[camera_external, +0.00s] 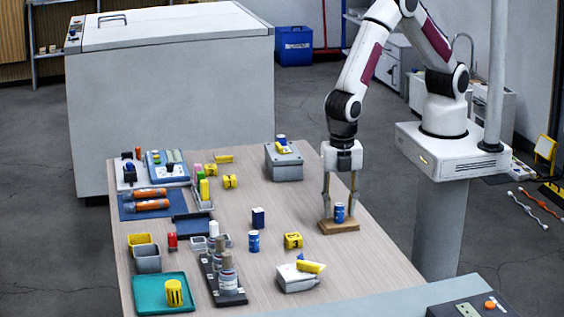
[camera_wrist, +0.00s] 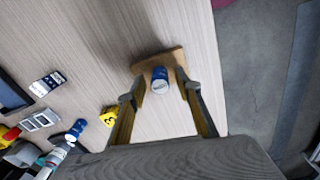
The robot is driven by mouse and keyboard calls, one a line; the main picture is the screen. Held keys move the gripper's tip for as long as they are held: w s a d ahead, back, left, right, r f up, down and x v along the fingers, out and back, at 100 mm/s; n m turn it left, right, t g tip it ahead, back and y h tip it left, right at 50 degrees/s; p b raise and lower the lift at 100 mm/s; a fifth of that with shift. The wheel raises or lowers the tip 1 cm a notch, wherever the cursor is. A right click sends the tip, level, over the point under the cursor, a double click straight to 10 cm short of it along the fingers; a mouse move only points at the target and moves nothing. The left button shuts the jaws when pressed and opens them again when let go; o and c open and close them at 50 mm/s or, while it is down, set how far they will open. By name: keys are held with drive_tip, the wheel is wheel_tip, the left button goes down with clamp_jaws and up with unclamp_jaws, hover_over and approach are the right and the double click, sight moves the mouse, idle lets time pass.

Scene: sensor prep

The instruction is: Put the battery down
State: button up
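A blue battery with a white band (camera_external: 339,212) stands upright on a small wooden block (camera_external: 338,228) near the table's right edge. In the wrist view the battery (camera_wrist: 160,77) shows its pale end, with the wooden block (camera_wrist: 172,57) beneath it. My gripper (camera_external: 339,214) points straight down over the block, with one finger on each side of the battery. In the wrist view my gripper (camera_wrist: 162,80) is open, with a gap visible between each finger and the battery. The battery's contact with the block is partly hidden.
A similar blue cylinder (camera_external: 254,241) and a yellow numbered block (camera_external: 293,241) stand left of the wooden block. Grey boxes (camera_external: 284,162) (camera_external: 298,279) stand behind and in front. Trays, bottles and orange cylinders crowd the table's left side. Bare table surrounds the wooden block.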

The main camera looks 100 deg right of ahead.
sight(339, 204)
wheel_tip(339, 204, up, 11)
idle(0.6)
drive_tip(key=shift+d, duration=0.1)
idle(0.6)
drive_tip(key=s+d+r+m+t, duration=0.1)
drive_tip(key=s+d+r+m, duration=0.3)
drive_tip(key=d+r, duration=0.4)
drive_tip(key=s+d+r+m+t, duration=0.2)
drive_tip(key=s+d+r+m, duration=0.15)
drive_tip(key=d+r, duration=0.45)
drive_tip(key=s+d+r+m+t, duration=0.2)
drive_tip(key=s+d+m, duration=0.6)
drive_tip(key=s, duration=0.6)
drive_tip(key=shift+d+r+m+t, duration=0.3)
drive_tip(key=shift+d+r+m, duration=0.05)
drive_tip(key=shift+d+r, duration=0.55)
